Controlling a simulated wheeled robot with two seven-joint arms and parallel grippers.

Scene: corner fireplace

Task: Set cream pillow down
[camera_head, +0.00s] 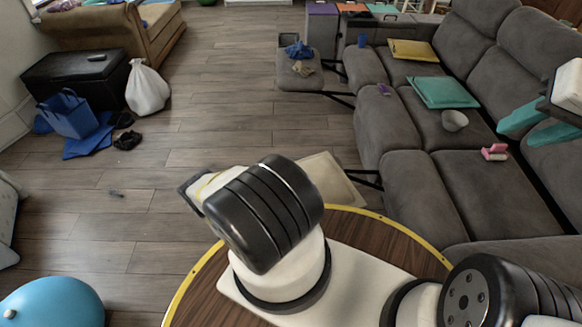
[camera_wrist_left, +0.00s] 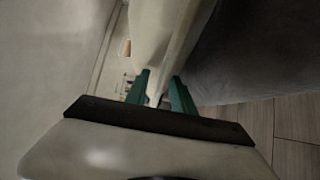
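The cream pillow (camera_head: 322,182) shows in the head view beyond my left arm, between the round wood table and the grey sofa. My arm hides part of it, and I cannot tell whether it touches the floor. In the left wrist view the cream pillow (camera_wrist_left: 158,35) runs down between the teal fingers of my left gripper (camera_wrist_left: 160,92), which are shut on its edge. The left fingers are hidden in the head view. My right gripper (camera_head: 515,135) is open and empty, with its teal fingers apart over the grey sofa at the right.
The grey sofa (camera_head: 470,190) holds a teal cushion (camera_head: 443,92), a yellow cushion (camera_head: 413,50), a bowl (camera_head: 454,120) and a pink item (camera_head: 495,152). A blue ball (camera_head: 52,303) is at lower left. The wooden floor (camera_head: 215,110) is mostly clear in the middle.

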